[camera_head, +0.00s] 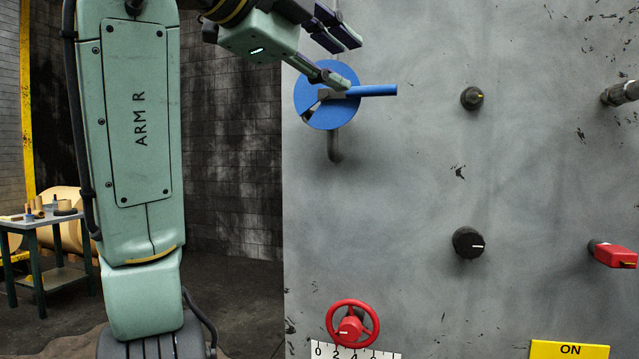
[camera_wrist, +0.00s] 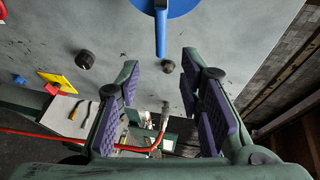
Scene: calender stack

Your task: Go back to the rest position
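My gripper (camera_head: 350,60) is in front of the grey panel at the upper left, close to the blue round valve (camera_head: 326,112). One finger overlaps the valve's upper part in the head view. In the wrist view my gripper (camera_wrist: 161,62) is open, with purple pads wide apart and nothing between them. The blue handle (camera_head: 375,90) points right in the head view. In the wrist view the blue handle (camera_wrist: 160,38) lies beyond the fingertips, in line with the gap. I cannot tell whether a finger touches the valve.
The panel (camera_head: 420,180) carries a black knob (camera_head: 467,242), a smaller dark knob (camera_head: 472,98), a red handwheel (camera_head: 352,322), a red lever (camera_head: 614,255) and a yellow ON plate (camera_head: 568,349). A small table (camera_head: 40,219) with items stands far left. A red hose (camera_wrist: 60,137) crosses the wrist view.

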